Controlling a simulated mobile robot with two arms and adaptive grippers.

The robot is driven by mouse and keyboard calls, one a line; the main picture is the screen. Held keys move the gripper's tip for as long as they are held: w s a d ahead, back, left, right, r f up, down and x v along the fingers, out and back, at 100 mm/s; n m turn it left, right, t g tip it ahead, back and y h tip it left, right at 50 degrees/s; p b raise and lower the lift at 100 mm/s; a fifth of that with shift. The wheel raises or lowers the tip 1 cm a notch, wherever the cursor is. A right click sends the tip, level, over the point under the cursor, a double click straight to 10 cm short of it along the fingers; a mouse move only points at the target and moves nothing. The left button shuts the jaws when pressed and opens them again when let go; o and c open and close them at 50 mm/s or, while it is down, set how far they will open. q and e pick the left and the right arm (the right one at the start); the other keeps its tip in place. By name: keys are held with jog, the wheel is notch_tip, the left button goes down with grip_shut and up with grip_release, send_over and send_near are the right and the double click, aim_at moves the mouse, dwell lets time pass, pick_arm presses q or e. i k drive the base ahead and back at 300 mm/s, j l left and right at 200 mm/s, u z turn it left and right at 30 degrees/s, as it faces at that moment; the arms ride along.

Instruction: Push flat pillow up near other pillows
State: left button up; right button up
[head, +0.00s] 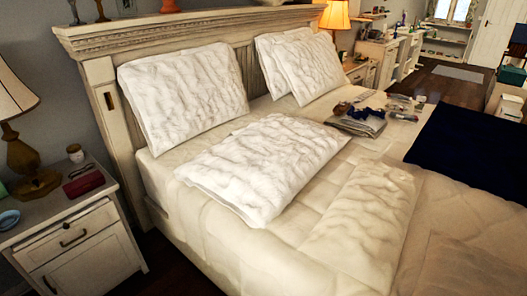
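A white rumpled pillow (262,164) lies flat on the bed, below the upright pillows. One upright white pillow (183,97) leans on the headboard at the left. Two more white pillows (309,67) lean on the headboard farther right, one partly behind the other. The flat pillow's upper edge is close to the left upright pillow's lower edge; whether they touch is hard to tell. Neither of my grippers shows in the head view.
A cream quilt (243,251) covers the bed, with a folded cream section (362,215) at the front. Folded cloth and small items (358,120) lie right of the flat pillow. A dark blue cloth (474,150) is at the right. A nightstand (85,241) with a lamp (18,130) stands left.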

aim_at(258, 170)
jog(key=i+j+z, duration=0.1)
jog(key=i+j, duration=0.15)
jog(key=j, duration=0.15)
jog(key=i+j+z, duration=0.1)
jog(key=i+j, duration=0.2)
jog(key=i+j+z, duration=0.1)
jog(key=j, duration=0.4)
jog(key=i, duration=0.1)
